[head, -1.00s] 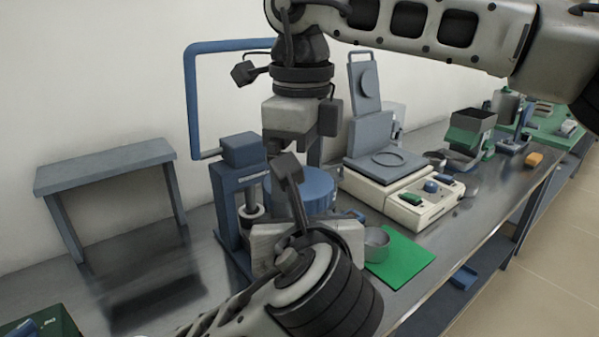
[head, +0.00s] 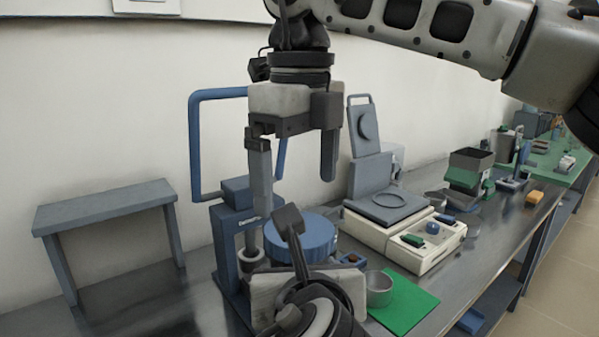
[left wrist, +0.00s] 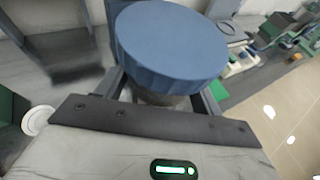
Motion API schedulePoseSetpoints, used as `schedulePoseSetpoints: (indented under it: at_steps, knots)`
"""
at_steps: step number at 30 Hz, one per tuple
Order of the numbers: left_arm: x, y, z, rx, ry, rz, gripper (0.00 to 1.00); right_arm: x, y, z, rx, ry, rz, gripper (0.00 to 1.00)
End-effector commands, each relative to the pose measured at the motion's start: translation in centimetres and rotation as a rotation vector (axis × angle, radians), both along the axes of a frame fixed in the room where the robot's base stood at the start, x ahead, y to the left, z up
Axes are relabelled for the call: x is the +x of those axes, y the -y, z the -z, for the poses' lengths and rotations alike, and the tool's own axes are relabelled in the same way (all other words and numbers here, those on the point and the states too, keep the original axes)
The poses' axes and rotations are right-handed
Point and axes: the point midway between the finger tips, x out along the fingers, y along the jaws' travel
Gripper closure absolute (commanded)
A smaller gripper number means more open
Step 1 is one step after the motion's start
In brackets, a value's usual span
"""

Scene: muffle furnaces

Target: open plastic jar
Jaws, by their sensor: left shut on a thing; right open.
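The plastic jar has a wide blue ribbed lid (head: 300,238), seated on top. In the left wrist view the lid (left wrist: 172,40) fills the upper middle, with a strip of the jar body (left wrist: 160,97) below it. My left gripper (left wrist: 163,92) is shut on the jar body under the lid; in the head view its wrist hides the jar's lower part. My right gripper (head: 295,178) points down above the lid, open and empty, its two fingers wide apart. Its left finger reaches down near the lid's left edge; I cannot tell whether it touches.
A blue press-like stand (head: 232,235) is close left of the jar. A metal cup (head: 379,289) sits on a green mat (head: 409,303) to the right. A white scale-like device (head: 432,245) stands behind. A grey bench (head: 105,207) stands at the left, with clear steel table around it.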

Motion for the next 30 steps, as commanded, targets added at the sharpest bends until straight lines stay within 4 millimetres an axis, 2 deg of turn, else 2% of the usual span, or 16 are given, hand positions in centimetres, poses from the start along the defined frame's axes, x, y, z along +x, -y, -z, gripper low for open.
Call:
schedulePoseSetpoints:
  at_steps: [3, 7, 21, 30]
  knots:
    - [0.0, 0.0, -0.1, -0.002, 0.004, 0.001, 0.97, 0.0, -0.1, -1.0, 0.001, 0.0, 0.163, 0.0]
    - [0.0, 0.0, -0.1, -0.002, 0.004, 0.001, 0.97, 0.0, -0.1, -1.0, 0.002, -0.003, 0.251, 0.0]
    - [0.0, 0.0, -0.1, -0.002, 0.004, 0.001, 0.97, 0.1, 0.0, 5.4, 0.002, -0.003, 0.26, 0.0]
    - [0.0, 0.0, -0.1, -0.002, 0.003, 0.001, 0.97, 0.0, -0.1, 6.6, 0.004, -0.002, 0.259, 0.0]
